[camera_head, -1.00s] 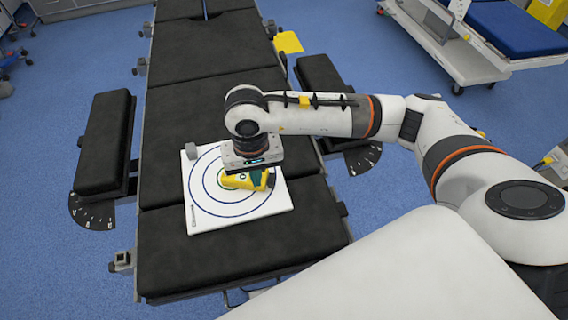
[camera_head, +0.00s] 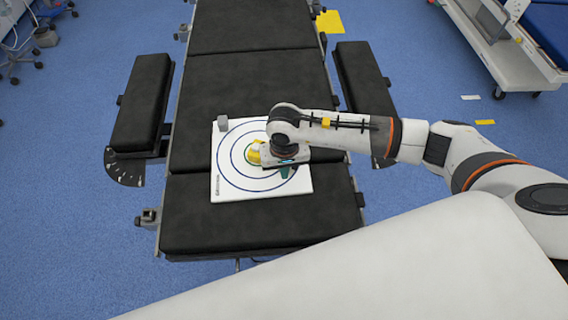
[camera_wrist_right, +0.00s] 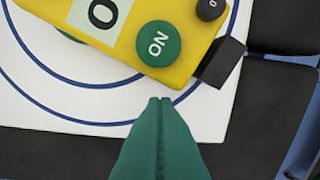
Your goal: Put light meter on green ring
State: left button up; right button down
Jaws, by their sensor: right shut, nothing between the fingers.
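The light meter (camera_head: 253,151) is yellow and lies at the middle of the white ringed board, partly hidden by my right wrist in the head view. In the right wrist view the light meter (camera_wrist_right: 185,68) shows a green ON button, a pale label and a dark end piece. A thin green edge, likely the green ring (camera_wrist_right: 69,36), peeps out beside it; the meter covers most of the middle. My right gripper (camera_head: 289,172) is over the board's right part; its green fingertips (camera_wrist_right: 160,100) are together, empty, and just clear of the meter in the picture. My left gripper is out of view.
The white board (camera_head: 227,187) with blue circles lies on the black operating table (camera_head: 250,90). Padded side rests (camera_head: 143,100) flank the table. The board's left and front parts are clear.

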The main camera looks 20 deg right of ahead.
jog(key=shift+w+d, duration=0.1)
jog(key=shift+w, duration=0.25)
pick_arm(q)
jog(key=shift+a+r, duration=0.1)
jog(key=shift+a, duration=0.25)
